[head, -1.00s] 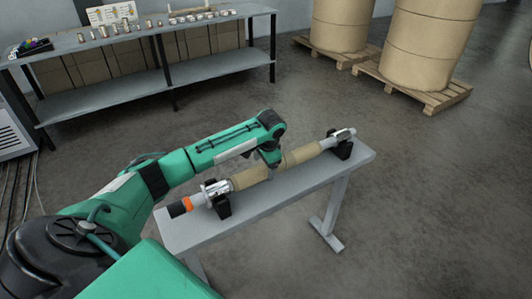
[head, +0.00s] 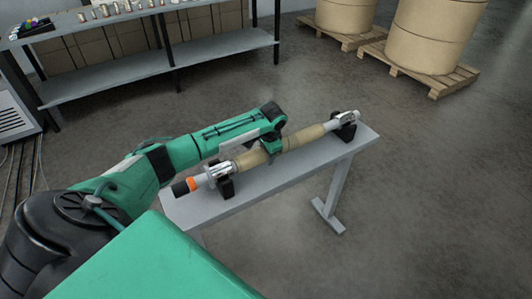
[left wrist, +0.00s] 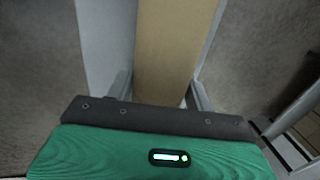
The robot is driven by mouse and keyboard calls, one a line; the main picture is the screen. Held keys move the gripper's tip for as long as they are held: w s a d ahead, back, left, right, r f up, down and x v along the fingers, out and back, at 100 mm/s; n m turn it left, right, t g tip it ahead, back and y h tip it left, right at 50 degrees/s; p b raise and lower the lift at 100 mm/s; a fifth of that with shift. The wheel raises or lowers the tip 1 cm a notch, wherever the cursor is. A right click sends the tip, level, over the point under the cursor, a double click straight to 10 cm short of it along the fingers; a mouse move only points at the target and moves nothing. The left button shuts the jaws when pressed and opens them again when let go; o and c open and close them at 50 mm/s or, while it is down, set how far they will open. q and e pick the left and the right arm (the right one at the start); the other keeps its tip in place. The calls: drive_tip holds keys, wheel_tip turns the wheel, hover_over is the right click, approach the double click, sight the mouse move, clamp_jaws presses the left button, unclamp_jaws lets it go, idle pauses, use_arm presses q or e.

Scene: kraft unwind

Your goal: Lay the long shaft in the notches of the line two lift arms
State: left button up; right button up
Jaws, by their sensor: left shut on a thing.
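The long shaft (head: 194,183) has a black end, an orange band, silver collars and a tan sleeve (head: 308,134) along its middle. It lies across two black supports (head: 226,188) on a narrow grey bench. My left gripper (head: 269,150) is over the middle of the shaft and shut on the tan sleeve. In the left wrist view, the sleeve (left wrist: 176,45) runs between the fingers of my left gripper (left wrist: 160,92). The fingertips are mostly hidden. My right gripper and the line two lift arms are not in view.
The grey bench (head: 275,180) stands on open concrete floor, with a leg foot (head: 328,216) at its right. A grey shelf table (head: 130,85) with small parts is behind at left. Large tan rolls (head: 435,40) stand on pallets (head: 430,75) at the back right.

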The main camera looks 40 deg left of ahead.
use_arm(q)
clamp_jaws()
drive_tip(key=o, duration=1.4)
unclamp_jaws()
drive_tip(key=r, duration=0.4)
drive_tip(key=d+r+b, duration=0.1)
drive_tip(key=r, duration=0.4)
drive_tip(key=s+d+r, duration=0.1)
drive_tip(key=r, duration=0.3)
drive_tip(key=shift+d+r, duration=0.25)
drive_tip(key=shift+r, duration=0.05)
